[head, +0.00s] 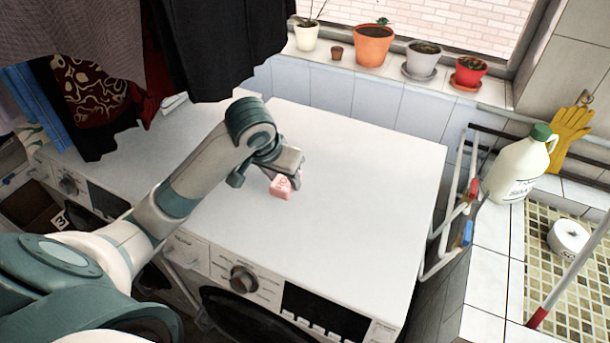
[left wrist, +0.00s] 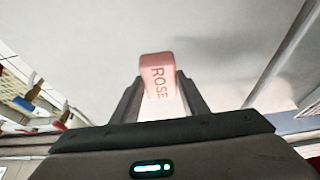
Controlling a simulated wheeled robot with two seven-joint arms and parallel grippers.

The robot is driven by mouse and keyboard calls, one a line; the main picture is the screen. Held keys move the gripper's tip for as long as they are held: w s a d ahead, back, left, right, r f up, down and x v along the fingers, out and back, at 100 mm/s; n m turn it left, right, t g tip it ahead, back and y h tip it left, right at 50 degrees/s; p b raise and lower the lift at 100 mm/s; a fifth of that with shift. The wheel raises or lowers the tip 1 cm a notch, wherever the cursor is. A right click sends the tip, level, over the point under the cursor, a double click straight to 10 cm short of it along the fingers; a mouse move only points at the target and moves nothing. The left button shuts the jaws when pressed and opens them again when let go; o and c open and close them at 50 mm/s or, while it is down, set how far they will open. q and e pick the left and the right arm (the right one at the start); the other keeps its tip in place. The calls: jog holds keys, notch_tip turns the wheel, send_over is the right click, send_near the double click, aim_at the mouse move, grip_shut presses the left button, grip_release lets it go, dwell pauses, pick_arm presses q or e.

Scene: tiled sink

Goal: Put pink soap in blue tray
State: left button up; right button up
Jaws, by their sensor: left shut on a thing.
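The pink soap (head: 281,188) is a small block at my left gripper (head: 284,178), over the white top of the washing machine. In the left wrist view the soap (left wrist: 158,78) shows the word "ROSE" and sits between the two fingers of the gripper (left wrist: 160,98), which are shut on it. Whether the soap touches the machine top is hard to tell. I see no blue tray in either view. My right gripper is not in view.
The white machine top (head: 360,190) is wide and clear around the gripper. Hanging clothes (head: 220,45) are at the upper left. Potted plants (head: 373,46) line the window sill. A white jug (head: 515,170) stands on the tiled ledge at right, beside a rack.

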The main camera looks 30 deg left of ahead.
pick_arm(q)
jog(key=w+a+f, duration=0.1)
jog(key=w+f, duration=0.1)
jog(key=w, duration=0.1)
jog(key=w+a+f+b, duration=0.1)
jog(key=w+a+f, duration=0.1)
jog(key=w, duration=0.1)
jog(key=w+a+f, duration=0.2)
jog(key=w, duration=0.1)
jog(key=shift+w+f, duration=0.3)
jog(key=shift+w, duration=0.1)
jog(key=shift+f, duration=0.1)
jog(key=shift+w, duration=0.1)
notch_tip(320, 180, down, 3)
jog(key=shift+f+p, duration=0.2)
jog(key=shift+p, duration=0.65)
jog(key=shift+f, duration=0.3)
jog(key=shift+f, duration=0.1)
